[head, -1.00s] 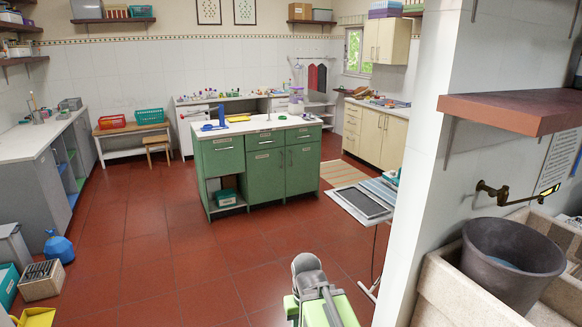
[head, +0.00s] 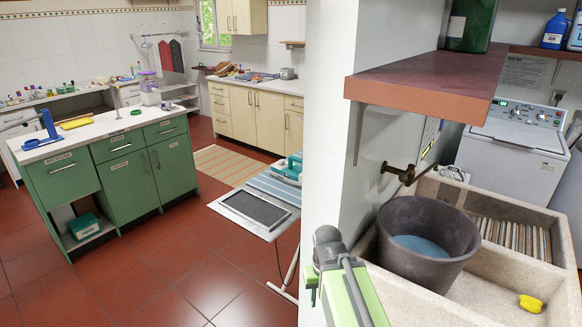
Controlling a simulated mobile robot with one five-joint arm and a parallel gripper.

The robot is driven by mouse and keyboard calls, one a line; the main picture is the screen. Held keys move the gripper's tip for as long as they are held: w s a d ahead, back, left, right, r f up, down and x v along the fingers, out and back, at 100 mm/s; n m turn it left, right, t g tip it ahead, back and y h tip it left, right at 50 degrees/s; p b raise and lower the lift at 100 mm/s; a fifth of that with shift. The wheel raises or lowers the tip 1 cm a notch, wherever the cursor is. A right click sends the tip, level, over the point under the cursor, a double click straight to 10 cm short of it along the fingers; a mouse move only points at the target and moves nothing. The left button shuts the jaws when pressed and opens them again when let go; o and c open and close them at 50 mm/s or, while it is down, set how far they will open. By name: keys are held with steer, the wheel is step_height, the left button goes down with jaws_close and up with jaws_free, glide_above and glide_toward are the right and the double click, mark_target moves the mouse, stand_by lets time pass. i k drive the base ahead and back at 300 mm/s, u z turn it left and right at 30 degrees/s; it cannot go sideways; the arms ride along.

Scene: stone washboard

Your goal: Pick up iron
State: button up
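The iron (head: 288,170), teal and white, rests on the far end of the ironing board (head: 275,192). The board has a blue striped cover, and a dark grey mesh rest on a pale frame forms its near end. Part of the iron's right side is close to the white wall edge, which may hide some of it. My green and grey arm shows at the bottom middle, in front of the wall and well short of the iron. My gripper's fingers do not show.
A white wall column (head: 325,120) stands right of the board. A stone sink (head: 455,290) with a dark bucket (head: 428,240) is at the right, under a red-brown shelf (head: 430,95). A green island (head: 115,175) stands left. Red floor tiles between island and board are clear.

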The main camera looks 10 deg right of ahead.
mark_target(289, 173)
steer(key=u, duration=0.85)
steer(key=k, duration=1.3)
steer(key=u, duration=0.8)
steer(key=i, duration=0.55)
steer(key=z, duration=0.75)
steer(key=i, duration=3)
steer(key=u, duration=0.05)
